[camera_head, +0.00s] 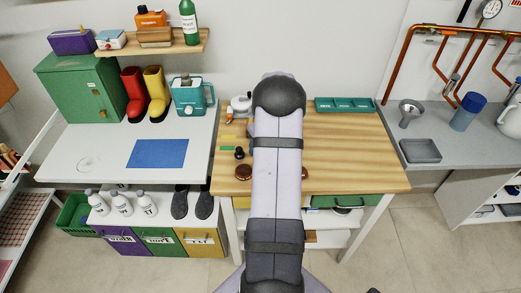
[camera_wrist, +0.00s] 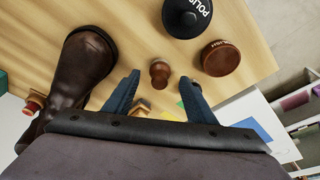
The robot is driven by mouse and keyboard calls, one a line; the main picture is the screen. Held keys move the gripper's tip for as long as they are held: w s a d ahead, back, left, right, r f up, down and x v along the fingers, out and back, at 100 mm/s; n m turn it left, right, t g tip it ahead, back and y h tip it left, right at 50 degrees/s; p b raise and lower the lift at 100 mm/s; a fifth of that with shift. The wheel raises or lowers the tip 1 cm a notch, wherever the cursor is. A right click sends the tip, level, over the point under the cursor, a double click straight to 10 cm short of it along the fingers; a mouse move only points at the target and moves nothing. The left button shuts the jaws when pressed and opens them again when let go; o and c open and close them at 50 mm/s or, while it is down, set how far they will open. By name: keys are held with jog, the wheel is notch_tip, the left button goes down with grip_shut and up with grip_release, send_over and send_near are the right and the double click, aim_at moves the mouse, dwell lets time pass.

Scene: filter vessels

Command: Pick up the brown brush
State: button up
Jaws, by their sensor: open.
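In the wrist view, a small brown wooden piece with a rounded knob (camera_wrist: 159,72) stands on the wooden table between my open fingertips. It looks like the brown brush seen from above, though its bristles do not show. My gripper (camera_wrist: 159,80) is open and empty, with one blue finger on each side of the knob and a gap to both. A second wooden piece (camera_wrist: 143,106) lies partly hidden behind my gripper. In the head view my arm covers the gripper and the knob.
A dark brown boot (camera_wrist: 82,65) stands close left of my gripper. A black polish container (camera_wrist: 187,17) and a brown round tin (camera_wrist: 221,58) are to the right. A red-topped wooden piece (camera_wrist: 35,103) is beyond the boot. The table's right side (camera_head: 350,140) is clear.

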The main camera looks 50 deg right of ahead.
jog(key=shift+p+x, duration=0.45)
jog(key=shift+x, duration=0.95)
jog(key=shift+w, duration=0.1)
jog(key=c, duration=1.1)
jog(key=shift+d, duration=0.1)
notch_tip(320, 180, up, 10)
jog(key=b, duration=0.3)
jog(key=o, duration=0.5)
jog(key=shift+c, duration=0.2)
jog(key=c, duration=0.4)
